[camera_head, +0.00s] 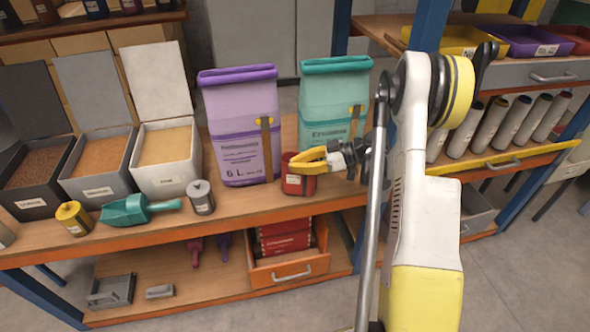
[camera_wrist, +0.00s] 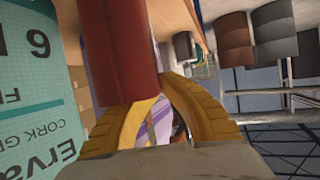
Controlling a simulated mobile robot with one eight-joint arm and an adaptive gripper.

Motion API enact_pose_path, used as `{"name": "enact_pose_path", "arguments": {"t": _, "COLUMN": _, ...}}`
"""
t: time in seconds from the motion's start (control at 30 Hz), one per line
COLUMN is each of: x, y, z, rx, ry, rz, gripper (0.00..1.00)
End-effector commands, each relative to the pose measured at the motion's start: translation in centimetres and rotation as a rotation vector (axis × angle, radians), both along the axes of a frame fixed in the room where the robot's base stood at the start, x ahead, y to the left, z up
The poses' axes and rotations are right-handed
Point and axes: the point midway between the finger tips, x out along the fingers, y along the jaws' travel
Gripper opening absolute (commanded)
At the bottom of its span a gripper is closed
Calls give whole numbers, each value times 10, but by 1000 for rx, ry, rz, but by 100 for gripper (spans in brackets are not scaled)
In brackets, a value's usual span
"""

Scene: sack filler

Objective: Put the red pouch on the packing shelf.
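A red container (camera_head: 298,185) with a pale label stands upright on the bench in front of the teal bag. Its dark top shows in the head view. A red body also fills the upper middle of the wrist view (camera_wrist: 117,45), against my fingers. My gripper (camera_head: 296,164) has yellow fingers at the top of this container. In the wrist view, the fingertips (camera_wrist: 167,80) come close together beside the red body. I cannot tell whether anything is pinched between them. Red labelled packs (camera_head: 285,243) lie in an open drawer below. I cannot tell which red item is the pouch.
A purple bag (camera_head: 240,130) and a teal bag (camera_head: 335,105) stand behind the gripper. Open bins (camera_head: 165,160), a teal scoop (camera_head: 137,209) and small canisters stand left. Right are a rack of grey cylinders (camera_head: 512,122) and a shelf with coloured trays (camera_head: 528,42).

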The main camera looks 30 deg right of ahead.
Motion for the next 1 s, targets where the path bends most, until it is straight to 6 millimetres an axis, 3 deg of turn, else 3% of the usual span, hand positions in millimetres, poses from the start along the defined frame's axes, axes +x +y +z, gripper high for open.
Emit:
{"name": "enact_pose_path", "arguments": {"t": 0.33, "x": 0, "y": 0, "z": -5, "rx": 0, "ry": 0, "rz": 0, "gripper": 0}}
{"name": "enact_pose_path", "arguments": {"t": 0.37, "x": 0, "y": 0, "z": -5, "rx": 0, "ry": 0, "rz": 0, "gripper": 4}}
{"name": "enact_pose_path", "arguments": {"t": 0.43, "x": 0, "y": 0, "z": -4, "rx": 0, "ry": 0, "rz": 0, "gripper": 25}}
{"name": "enact_pose_path", "arguments": {"t": 0.47, "x": 0, "y": 0, "z": -3, "rx": 0, "ry": 0, "rz": 0, "gripper": 27}}
{"name": "enact_pose_path", "arguments": {"t": 0.83, "x": -1, "y": -1, "z": 2, "rx": 0, "ry": 0, "rz": -1, "gripper": 27}}
{"name": "enact_pose_path", "arguments": {"t": 1.0, "x": -18, "y": -25, "z": 15, "rx": 0, "ry": 0, "rz": -4, "gripper": 27}}
